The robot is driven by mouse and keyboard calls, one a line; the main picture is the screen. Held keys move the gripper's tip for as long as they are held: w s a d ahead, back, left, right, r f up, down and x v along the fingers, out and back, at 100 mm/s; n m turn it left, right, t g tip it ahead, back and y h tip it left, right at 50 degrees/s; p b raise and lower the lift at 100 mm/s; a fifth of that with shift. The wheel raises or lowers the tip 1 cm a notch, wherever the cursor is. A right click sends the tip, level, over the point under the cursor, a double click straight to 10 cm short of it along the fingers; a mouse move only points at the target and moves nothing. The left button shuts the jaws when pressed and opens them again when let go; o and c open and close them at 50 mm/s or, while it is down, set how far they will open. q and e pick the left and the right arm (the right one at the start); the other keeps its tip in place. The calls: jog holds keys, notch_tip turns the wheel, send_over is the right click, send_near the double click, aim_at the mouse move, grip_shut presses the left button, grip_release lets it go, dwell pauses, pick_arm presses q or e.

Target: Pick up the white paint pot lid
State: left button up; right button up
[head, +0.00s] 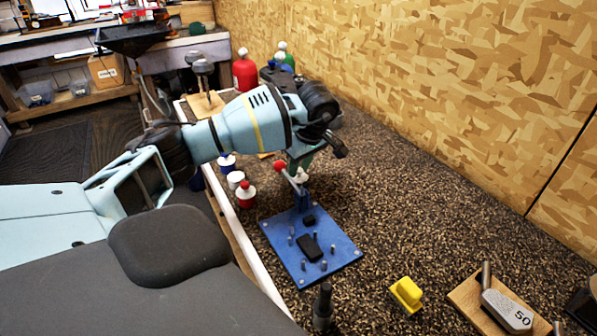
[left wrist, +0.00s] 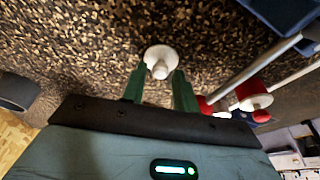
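The white paint pot lid (left wrist: 161,55) shows in the left wrist view as a round white disc with a small knob facing me. It is just beyond and between the fingertips of my left gripper (left wrist: 159,72). The two green fingers are apart, one on each side of the knob, and the gripper is open. In the head view my left gripper (head: 303,160) points down behind the blue fixture, and the lid cannot be made out there. Whether the fingers touch the lid cannot be told. My right gripper is not in view.
A blue fixture plate (head: 335,247) with a red-knobbed lever (head: 280,167) stands close by. A yellow block (head: 406,294) lies in front.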

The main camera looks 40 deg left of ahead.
aim_at(300, 170)
pick_arm(q)
jog(key=shift+f, duration=0.2)
grip_shut()
jog(key=shift+r, duration=0.1)
notch_tip(300, 170, up, 10)
dwell(0.6)
